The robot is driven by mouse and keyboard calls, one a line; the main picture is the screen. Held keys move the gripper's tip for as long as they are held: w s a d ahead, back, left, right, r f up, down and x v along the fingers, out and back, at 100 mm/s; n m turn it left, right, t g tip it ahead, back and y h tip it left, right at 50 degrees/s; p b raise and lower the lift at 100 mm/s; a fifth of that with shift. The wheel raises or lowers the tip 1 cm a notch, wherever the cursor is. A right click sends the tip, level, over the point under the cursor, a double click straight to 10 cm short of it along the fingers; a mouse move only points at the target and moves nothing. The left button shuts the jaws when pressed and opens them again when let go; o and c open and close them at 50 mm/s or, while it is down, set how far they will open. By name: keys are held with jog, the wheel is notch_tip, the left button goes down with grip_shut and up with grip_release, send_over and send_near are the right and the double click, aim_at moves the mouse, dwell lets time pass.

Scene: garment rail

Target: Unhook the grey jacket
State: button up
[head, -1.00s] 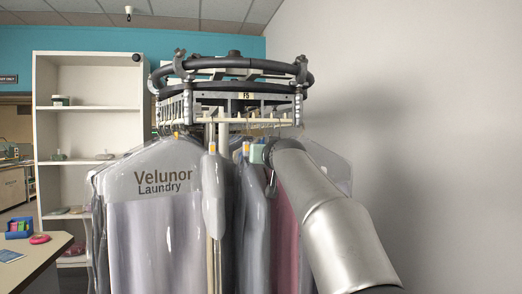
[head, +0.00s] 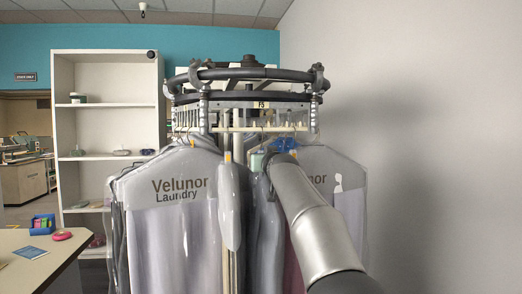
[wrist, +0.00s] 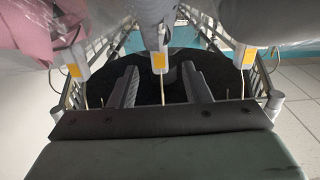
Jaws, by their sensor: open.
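A grey jacket (head: 268,240) in a clear cover hangs from the rail (head: 260,128), partly hidden by my arm in the head view. In the wrist view, a hanger neck with a yellow tag (wrist: 160,62) stands between the two dark fingers of my gripper (wrist: 160,72). A grey garment (wrist: 150,14) hangs from that hanger. The fingers are apart, one on each side of the neck, with gaps visible. In the head view my gripper is mostly hidden behind my arm; only its green part (head: 257,160) shows near the hanger tops.
A pink garment (wrist: 25,30) and another grey one (wrist: 240,22) hang close on either side. White Velunor Laundry covers (head: 180,190) crowd the rail. A table (head: 40,255) with small items and a white shelf (head: 105,75) stand left. A bare wall is at right.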

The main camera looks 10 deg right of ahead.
jog(key=w+p, duration=0.3)
jog(key=shift+w+r, duration=0.2)
jog(key=shift+w+f, duration=0.2)
jog(key=shift+w, duration=0.2)
jog(key=shift+w+a, duration=0.1)
jog(key=shift+w, duration=0.7)
